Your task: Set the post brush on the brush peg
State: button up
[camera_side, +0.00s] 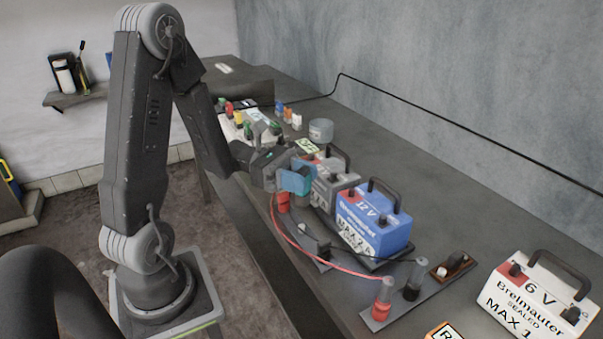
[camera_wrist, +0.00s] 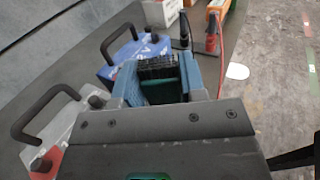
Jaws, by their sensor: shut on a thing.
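The post brush (camera_wrist: 158,68), with dark bristles and a green body, sits between the two blue fingers of my gripper (camera_wrist: 162,82) in the wrist view. My gripper is shut on it. In the side view my gripper (camera_side: 296,177) is above the bench, beside the grey battery and left of the blue battery. There the brush is mostly hidden by the fingers, with a teal-green part showing. I cannot pick out the brush peg with certainty in either view.
A blue 12 V battery (camera_side: 373,222) and a grey battery (camera_side: 335,182) with raised handles stand close by. A white 6 V battery (camera_side: 535,300) stands front right. A round tin (camera_side: 321,130) is farther back.

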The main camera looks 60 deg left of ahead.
aim_at(300, 205)
jog(key=shift+a, duration=0.15)
jog(key=shift+f, duration=2.8)
jog(key=shift+f, duration=0.95)
jog(key=shift+r, duration=0.25)
jog(key=shift+r, duration=0.35)
jog(key=shift+f, duration=0.55)
jog(key=o, duration=1.1)
jog(key=v, duration=1.2)
